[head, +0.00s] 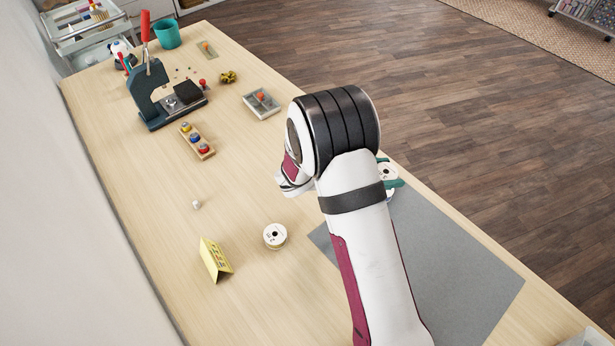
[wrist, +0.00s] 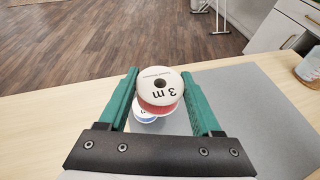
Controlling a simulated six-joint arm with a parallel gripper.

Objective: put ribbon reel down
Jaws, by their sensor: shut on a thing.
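My gripper (wrist: 160,76) is shut on a ribbon reel (wrist: 160,92) with a white face marked "3 m" and a red band. The reel sits between the two teal fingers. A second reel with a blue band (wrist: 145,115) shows partly behind it in the wrist view; whether the two touch, I cannot tell. In the head view my arm hides most of the gripper; a teal finger and part of a white reel (head: 387,169) show at the grey mat's (head: 470,270) far end. Whether the held reel touches anything below is hidden.
Another white reel (head: 275,234) stands on the table (head: 130,180), left of the mat, near a yellow folded card (head: 216,259) and a small white object (head: 196,204). A press (head: 165,95), a wooden holder (head: 197,141) and a grey tray (head: 261,105) stand farther off. Much of the mat is bare.

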